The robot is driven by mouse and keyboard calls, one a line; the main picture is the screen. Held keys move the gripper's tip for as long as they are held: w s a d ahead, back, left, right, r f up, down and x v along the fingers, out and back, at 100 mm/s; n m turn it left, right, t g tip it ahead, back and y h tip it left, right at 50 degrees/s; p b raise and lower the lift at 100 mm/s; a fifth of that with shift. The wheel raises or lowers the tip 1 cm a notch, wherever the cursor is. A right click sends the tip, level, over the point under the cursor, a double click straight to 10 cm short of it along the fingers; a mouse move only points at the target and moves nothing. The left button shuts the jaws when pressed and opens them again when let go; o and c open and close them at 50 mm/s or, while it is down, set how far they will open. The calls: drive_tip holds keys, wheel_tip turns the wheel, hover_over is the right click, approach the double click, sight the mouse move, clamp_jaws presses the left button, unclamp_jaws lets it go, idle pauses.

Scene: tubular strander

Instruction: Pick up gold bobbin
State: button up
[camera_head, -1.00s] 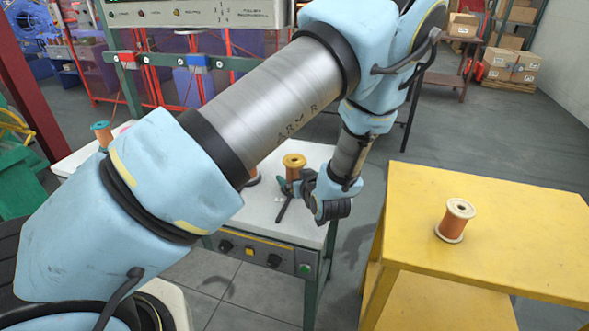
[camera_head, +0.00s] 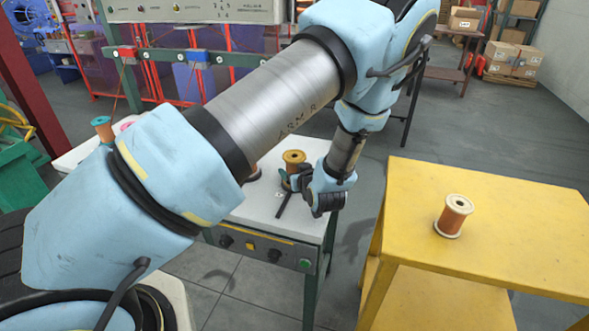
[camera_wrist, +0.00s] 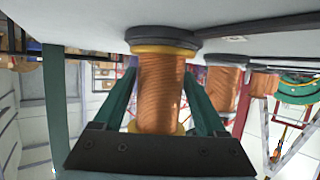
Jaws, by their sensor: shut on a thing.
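The gold bobbin (camera_head: 294,158) has gold flanges and copper-coloured wire. It stands upright on the white table (camera_head: 262,205), and part of it is hidden by my gripper (camera_head: 289,186). In the wrist view, which looks upside down, the gold bobbin (camera_wrist: 160,90) lies between the green fingers of my gripper (camera_wrist: 160,98), one on each side. My gripper is shut on it. Its far end is at a dark round base on the table surface; I cannot tell if it has lifted.
A cream-flanged bobbin (camera_head: 454,216) stands on the yellow table (camera_head: 510,240) at right. A teal-topped bobbin (camera_head: 103,129) stands at the far left. Other bobbins (camera_wrist: 226,88) stand close beside the gold one in the wrist view. Cardboard boxes (camera_head: 512,58) are at the back right.

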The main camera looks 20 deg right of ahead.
clamp_jaws()
drive_tip(key=shift+r, duration=0.2)
